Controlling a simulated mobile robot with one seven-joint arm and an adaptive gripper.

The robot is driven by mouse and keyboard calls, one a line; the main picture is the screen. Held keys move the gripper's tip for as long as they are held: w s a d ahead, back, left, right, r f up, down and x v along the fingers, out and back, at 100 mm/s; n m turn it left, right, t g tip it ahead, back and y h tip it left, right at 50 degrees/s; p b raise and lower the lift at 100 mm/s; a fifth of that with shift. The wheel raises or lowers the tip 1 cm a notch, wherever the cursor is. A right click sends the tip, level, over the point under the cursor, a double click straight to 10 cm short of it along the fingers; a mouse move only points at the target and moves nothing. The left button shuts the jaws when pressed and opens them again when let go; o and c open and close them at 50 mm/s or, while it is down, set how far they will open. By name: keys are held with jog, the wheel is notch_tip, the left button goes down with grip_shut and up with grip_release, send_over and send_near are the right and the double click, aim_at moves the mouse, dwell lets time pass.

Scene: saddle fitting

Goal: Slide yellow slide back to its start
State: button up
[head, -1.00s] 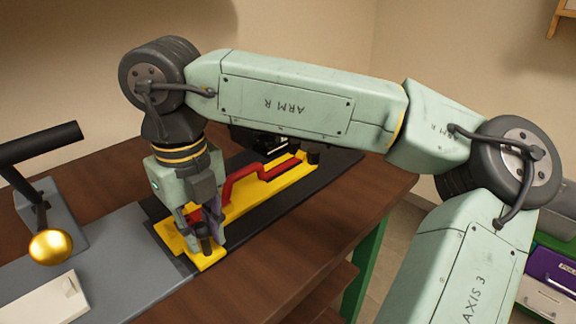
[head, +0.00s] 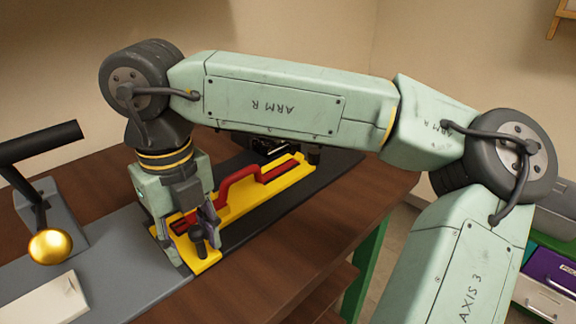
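The yellow slide (head: 262,204) lies in the dark track (head: 335,171), running from lower left to upper right. A long red part (head: 243,178) lies along its top. A dark upright knob (head: 198,240) stands on its lower left end. My gripper (head: 190,243) points down at that end. Its fingers look spread, one to the left of the knob and one close by on its right. Whether a finger touches the knob cannot be made out. My wrist and arm hide part of the slide's left side and some of the far end.
A grey plate (head: 110,252) adjoins the track's left end. A grey stand (head: 52,215) with a black lever and a gold ball (head: 50,246) is at the left, near a pale block (head: 45,302). The wooden bench (head: 262,268) is bare in front of the track.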

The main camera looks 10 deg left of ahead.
jog(key=shift+w, duration=0.1)
jog(key=shift+r+p, duration=0.35)
jog(key=shift+r, duration=0.1)
jog(key=shift+w+d+r+p, duration=0.1)
jog(key=shift+r+p, duration=1.8)
jog(key=shift+r, duration=0.75)
jog(key=shift+f, duration=0.1)
